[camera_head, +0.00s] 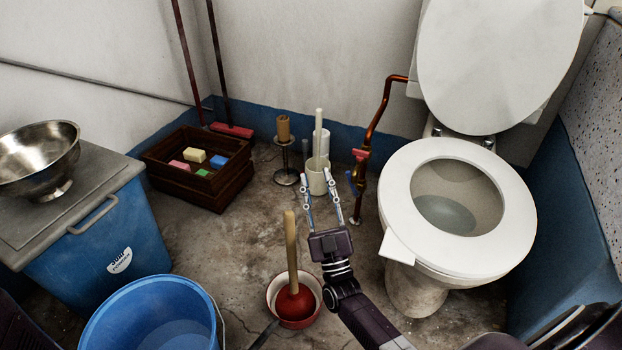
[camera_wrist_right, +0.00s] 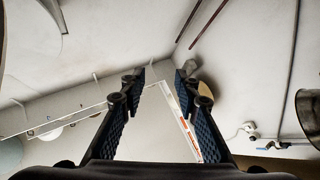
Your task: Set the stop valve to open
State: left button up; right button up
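The copper pipe (camera_head: 376,120) comes down the back wall left of the toilet. I cannot tell the valve's setting. My right gripper (camera_head: 315,176) is open and empty, its two fingers spread and pointing away from me. It appears left of the pipe and apart from the valve, in front of the white brush holder. The open fingers also show in the right wrist view (camera_wrist_right: 160,76), where the valve is not recognisable. My left gripper is not in view.
The toilet (camera_head: 411,256) stands on the right. A plunger (camera_head: 291,250) in a bowl, a blue bucket (camera_head: 100,330), and a brush holder (camera_head: 318,181) stand near my right arm. A wooden crate (camera_head: 180,194) and a blue bin (camera_head: 80,250) are left. Some floor is clear between.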

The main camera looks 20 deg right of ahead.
jog(key=shift+t+y, duration=0.4)
jog(key=r, duration=0.1)
jog(key=s+a+r, duration=0.2)
jog(key=shift+a+r+p, duration=0.25)
jog(key=shift+r+p, duration=0.05)
